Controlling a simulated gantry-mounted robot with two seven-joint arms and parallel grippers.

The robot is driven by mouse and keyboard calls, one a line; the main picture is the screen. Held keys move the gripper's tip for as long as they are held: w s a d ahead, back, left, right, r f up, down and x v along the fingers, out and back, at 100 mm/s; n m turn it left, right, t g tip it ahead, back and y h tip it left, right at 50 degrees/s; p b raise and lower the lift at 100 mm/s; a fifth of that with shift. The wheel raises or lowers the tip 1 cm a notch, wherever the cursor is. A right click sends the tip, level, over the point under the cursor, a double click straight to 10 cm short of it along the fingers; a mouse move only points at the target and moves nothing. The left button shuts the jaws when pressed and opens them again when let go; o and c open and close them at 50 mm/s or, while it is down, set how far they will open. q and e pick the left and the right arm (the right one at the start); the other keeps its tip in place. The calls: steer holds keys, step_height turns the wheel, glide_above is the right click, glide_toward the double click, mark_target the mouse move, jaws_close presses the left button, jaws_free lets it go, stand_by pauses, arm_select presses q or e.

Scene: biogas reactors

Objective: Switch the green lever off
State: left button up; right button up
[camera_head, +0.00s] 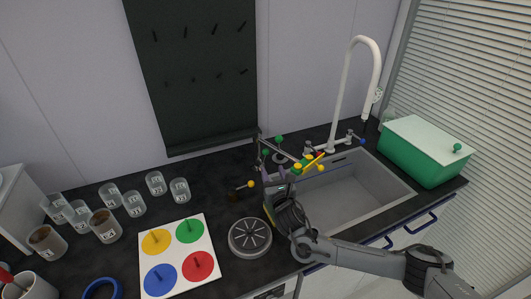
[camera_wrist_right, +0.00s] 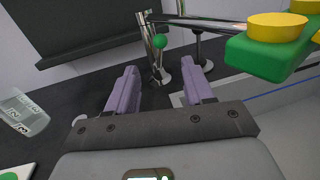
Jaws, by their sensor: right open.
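The green lever shows as a small green ball knob (camera_head: 279,139) on a metal fitting behind the sink's left edge. In the right wrist view the green knob (camera_wrist_right: 160,41) sits by a slim upright metal post, beyond the fingertips and roughly between them. My right gripper (camera_head: 268,172) is open, reaching toward the fitting from the front. In the right wrist view its two purple fingers (camera_wrist_right: 159,68) stand apart with nothing clamped between them. Whether a finger touches the post cannot be told. My left gripper is not in view.
A green piece with yellow knobs (camera_head: 308,166) is close to the right of my gripper; it also looms in the wrist view (camera_wrist_right: 262,58). A yellow ball knob (camera_head: 250,184) is at the left. The sink (camera_head: 385,185), tall white tap (camera_head: 342,95) and green box (camera_head: 415,155) lie right.

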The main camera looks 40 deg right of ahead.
mark_target(266, 154)
steer(key=b+x, duration=0.2)
steer(key=x, duration=0.7)
steer(key=shift+w+d, duration=0.15)
steer(key=shift+w, duration=0.1)
jaws_close()
